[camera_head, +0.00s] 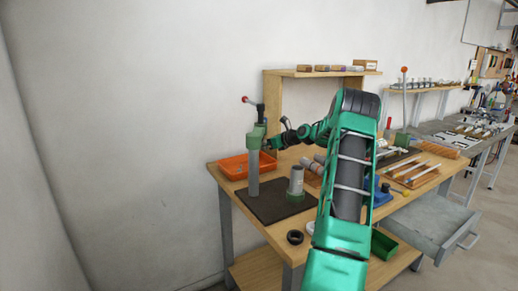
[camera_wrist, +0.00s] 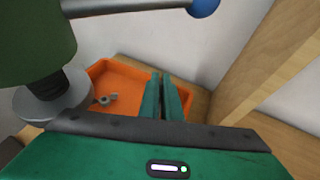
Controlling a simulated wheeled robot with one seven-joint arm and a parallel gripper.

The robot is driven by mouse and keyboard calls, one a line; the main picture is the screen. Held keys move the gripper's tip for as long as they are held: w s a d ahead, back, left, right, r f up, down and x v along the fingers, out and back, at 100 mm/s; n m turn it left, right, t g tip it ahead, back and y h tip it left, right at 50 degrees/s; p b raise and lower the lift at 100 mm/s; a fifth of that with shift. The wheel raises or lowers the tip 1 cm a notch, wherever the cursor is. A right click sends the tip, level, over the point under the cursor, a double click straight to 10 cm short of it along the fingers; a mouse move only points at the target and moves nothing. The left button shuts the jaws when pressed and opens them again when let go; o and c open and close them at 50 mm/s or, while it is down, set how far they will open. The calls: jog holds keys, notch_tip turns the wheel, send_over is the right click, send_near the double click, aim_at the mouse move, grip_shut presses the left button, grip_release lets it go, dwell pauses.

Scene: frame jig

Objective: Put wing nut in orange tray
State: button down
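The orange tray (camera_head: 232,168) sits at the back left of the wooden bench. It also shows in the wrist view (camera_wrist: 128,71), below and beyond my gripper. A small grey metal piece that looks like the wing nut (camera_wrist: 106,99) lies inside the tray, left of my fingers in the picture. My gripper (camera_wrist: 162,76) points down toward the tray. Its two green fingers are close together, with only a thin line between them and nothing seen held. In the head view my gripper is small and partly hidden beside the green press, so its fingers are unclear there.
A green press with a grey column (camera_head: 253,174) stands on a dark mat (camera_head: 270,207) in front of the tray. Its head and lever crowd my gripper's left side. A wooden shelf (camera_head: 300,73) rises behind. A grey cylinder (camera_head: 296,180) stands on the mat.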

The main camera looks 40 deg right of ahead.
jog(key=shift+w+a+f+y, duration=0.2)
jog(key=shift+a+f, duration=0.2)
jog(key=shift+a, duration=0.25)
jog(key=shift+w+a+f+y, duration=0.1)
jog(key=shift+a+f+y, duration=0.1)
jog(key=shift+a+f, duration=0.3)
jog(key=shift+s+a+f, duration=0.3)
jog(key=shift+s+a, duration=0.05)
jog(key=shift+a, duration=0.1)
jog(key=w+f, duration=0.1)
jog(key=f, duration=0.1)
jog(key=w+f, duration=0.2)
jog(key=shift+a+f, duration=0.15)
jog(key=shift+s+d+f, duration=0.3)
jog(key=shift+s+d, duration=0.15)
jog(key=shift+d, duration=0.05)
jog(key=shift+s+d+f, duration=0.25)
jog(key=shift+s+d, duration=0.2)
jog(key=shift+d, duration=0.05)
jog(key=shift+w+a+f, duration=0.1)
jog(key=shift+a+f, duration=0.05)
jog(key=shift+a, duration=0.15)
jog(key=shift+f, duration=0.45)
